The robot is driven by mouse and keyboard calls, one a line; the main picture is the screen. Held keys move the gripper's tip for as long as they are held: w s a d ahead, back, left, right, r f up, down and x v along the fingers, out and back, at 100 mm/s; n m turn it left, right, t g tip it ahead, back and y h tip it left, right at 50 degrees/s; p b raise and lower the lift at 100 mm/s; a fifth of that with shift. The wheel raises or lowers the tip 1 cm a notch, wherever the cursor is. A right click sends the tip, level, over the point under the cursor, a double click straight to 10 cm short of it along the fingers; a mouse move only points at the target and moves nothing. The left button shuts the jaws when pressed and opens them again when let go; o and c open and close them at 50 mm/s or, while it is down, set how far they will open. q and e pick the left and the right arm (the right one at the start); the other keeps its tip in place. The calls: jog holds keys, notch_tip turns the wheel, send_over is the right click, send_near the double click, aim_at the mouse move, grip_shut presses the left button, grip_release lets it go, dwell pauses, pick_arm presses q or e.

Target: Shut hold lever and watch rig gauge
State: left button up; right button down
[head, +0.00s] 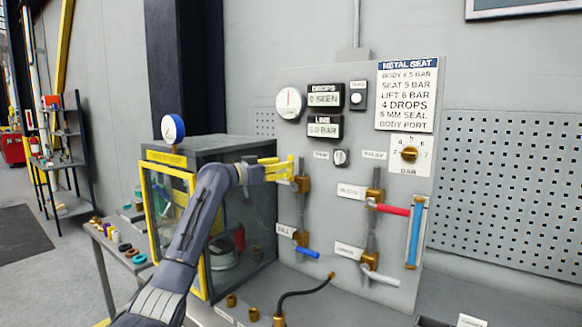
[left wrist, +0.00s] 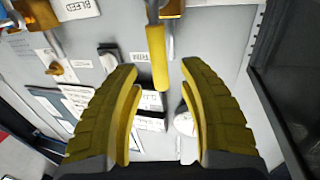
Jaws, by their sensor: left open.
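My left gripper (head: 284,170) is open at the upper left of the valve panel, in front of a brass valve (head: 303,184). In the left wrist view its two yellow fingers (left wrist: 162,95) stand wide apart. A yellow lever (left wrist: 157,58) lies between and just beyond the fingertips, with a visible gap on each side. In the head view the yellow fingers mostly hide this lever, and I cannot read its label. A round white gauge (head: 290,104) with a red needle is on the panel above. Another round gauge (head: 172,128) stands on the cabinet. My right gripper is out of view.
The panel (head: 400,280) also carries a red lever (head: 393,210), a blue lever (head: 308,253), a white lever (head: 380,277) and a blue sight tube (head: 414,235). A yellow-framed glass cabinet (head: 240,225) stands close to my left arm. A black hose (head: 300,292) rises from the bench.

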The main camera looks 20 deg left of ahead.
aim_at(291, 178)
pick_arm(q)
jog(key=shift+x, duration=2)
jog(key=shift+o, duration=0.3)
grip_shut()
